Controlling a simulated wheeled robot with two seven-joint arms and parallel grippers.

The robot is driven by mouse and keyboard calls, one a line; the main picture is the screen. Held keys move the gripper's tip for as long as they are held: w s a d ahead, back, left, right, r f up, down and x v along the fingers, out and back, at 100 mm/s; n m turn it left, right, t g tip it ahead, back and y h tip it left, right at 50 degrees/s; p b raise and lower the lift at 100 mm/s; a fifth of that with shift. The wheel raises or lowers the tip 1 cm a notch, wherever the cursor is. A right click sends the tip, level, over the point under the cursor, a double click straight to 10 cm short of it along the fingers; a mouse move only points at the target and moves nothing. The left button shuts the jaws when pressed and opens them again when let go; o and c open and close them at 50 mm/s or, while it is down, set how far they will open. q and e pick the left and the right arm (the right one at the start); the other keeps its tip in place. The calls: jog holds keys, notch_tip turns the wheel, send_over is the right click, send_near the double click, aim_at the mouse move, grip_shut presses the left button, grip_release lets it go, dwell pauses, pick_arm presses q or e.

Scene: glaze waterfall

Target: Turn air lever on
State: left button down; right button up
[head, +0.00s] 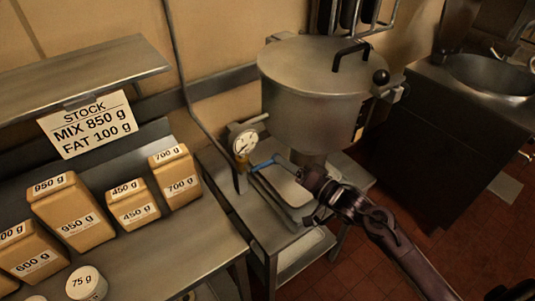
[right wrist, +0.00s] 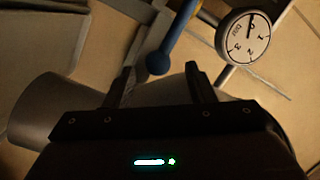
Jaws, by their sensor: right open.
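The air lever (head: 262,165) has a blue handle and sits below the round pressure gauge (head: 244,143), beside the large metal kettle (head: 312,110). In the right wrist view the blue lever (right wrist: 172,45) ends in a round blue knob just beyond and between my fingertips. The gauge (right wrist: 245,36) shows there at the upper right. My right gripper (head: 297,172) is at the lever, and its jaws are open in the right wrist view (right wrist: 160,80). I cannot tell whether a finger touches the lever. My left gripper is not in view.
Boxes with gram labels (head: 70,210) stand on the counter at left, under a shelf (head: 75,80) with a stock sign (head: 88,124). A metal stand (head: 250,210) carries the kettle. A sink (head: 490,75) is at the right. Tiled floor is free between stand and sink.

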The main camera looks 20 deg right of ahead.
jog(key=p+x, duration=0.1)
jog(key=x, duration=0.5)
jog(key=shift+w+d, duration=0.1)
jog(key=shift+c, duration=0.2)
grip_shut()
